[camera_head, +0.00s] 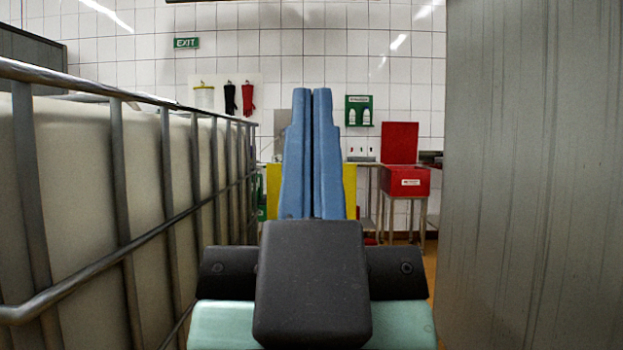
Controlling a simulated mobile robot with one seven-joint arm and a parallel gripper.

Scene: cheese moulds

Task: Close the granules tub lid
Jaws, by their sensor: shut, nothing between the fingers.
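A red tub (405,182) with a small white label, too small to read, stands on a metal stand at the far end, right of centre. It appears to be the granules tub. Its red lid (400,143) stands upright at the back, so the tub is open. My gripper (311,95) is in the middle of the view, its two blue fingers shut together and holding nothing. It points ahead, left of the tub in the picture and apart from it. The fingers hide part of what lies behind them.
A tall container in a metal-railed cage (120,190) runs along the left. A grey panel (540,180) closes off the right. Between them is a narrow passage. A yellow object (272,190) shows partly behind my fingers. A metal table (366,166) stands left of the tub.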

